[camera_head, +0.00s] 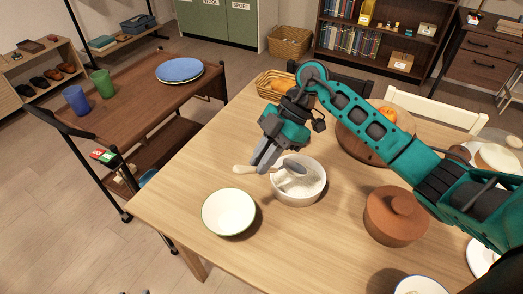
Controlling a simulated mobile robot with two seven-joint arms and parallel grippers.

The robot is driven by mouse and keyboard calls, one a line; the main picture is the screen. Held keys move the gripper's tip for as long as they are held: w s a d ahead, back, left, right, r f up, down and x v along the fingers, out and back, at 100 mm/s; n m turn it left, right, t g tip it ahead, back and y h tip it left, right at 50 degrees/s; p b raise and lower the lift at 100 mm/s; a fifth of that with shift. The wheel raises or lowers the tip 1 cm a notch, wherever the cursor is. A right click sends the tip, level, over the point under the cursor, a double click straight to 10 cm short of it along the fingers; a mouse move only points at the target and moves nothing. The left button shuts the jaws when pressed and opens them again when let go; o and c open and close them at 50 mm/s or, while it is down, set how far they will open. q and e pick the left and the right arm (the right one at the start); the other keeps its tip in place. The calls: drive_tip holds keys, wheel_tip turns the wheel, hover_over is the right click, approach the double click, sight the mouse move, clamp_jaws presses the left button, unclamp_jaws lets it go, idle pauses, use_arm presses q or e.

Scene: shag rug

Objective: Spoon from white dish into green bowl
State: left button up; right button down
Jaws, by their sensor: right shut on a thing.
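The white dish (311,200) stands on the wooden table and holds a pale, powder-like content. The green bowl (229,212), white with a thin green rim, stands empty to its lower left. My right gripper (264,165) reaches down from above and is shut on the spoon (242,170). The spoon's pale handle end sticks out to the left of the fingers, and its darker head lies over the white dish. I cannot tell whether the head touches the content. My left gripper is not in view.
A brown lidded pot (397,215) stands right of the dish. A round wooden board (358,145) and a wicker basket (272,84) are behind. A cart (150,95) with cups and blue plates stands to the left. The table around the green bowl is clear.

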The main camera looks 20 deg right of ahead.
sight(274, 167)
drive_tip(key=shift+f, duration=0.85)
drive_tip(key=shift+d+f+b, duration=0.15)
drive_tip(key=shift+f+b, duration=0.25)
drive_tip(key=shift+f, duration=0.2)
drive_tip(key=shift+w+d+f+b, duration=0.1)
drive_tip(key=shift+d+f+b, duration=0.1)
drive_tip(key=shift+f+b, duration=0.9)
drive_tip(key=f+b, duration=0.1)
drive_tip(key=d+f+b, duration=0.1)
drive_tip(key=b, duration=0.1)
drive_tip(key=shift+w+f+h, duration=0.1)
drive_tip(key=shift+f+h, duration=0.3)
drive_tip(key=shift+w+d+r+p, duration=0.1)
drive_tip(key=shift+d+r+p, duration=0.05)
drive_tip(key=shift+r+p, duration=0.4)
drive_tip(key=r+h+p, duration=0.1)
drive_tip(key=r+p, duration=0.1)
drive_tip(key=p, duration=0.1)
drive_tip(key=shift+a+r+t+p, duration=0.1)
drive_tip(key=shift+a+t+p, duration=0.1)
drive_tip(key=shift+t+p, duration=0.15)
drive_tip(key=shift+a+r+h+p, duration=0.4)
drive_tip(key=shift+r+h+p, duration=0.4)
drive_tip(key=shift+h, duration=0.1)
drive_tip(key=shift+s+a+r+h, duration=0.2)
drive_tip(key=shift+r+h, duration=0.1)
drive_tip(key=shift+r, duration=0.15)
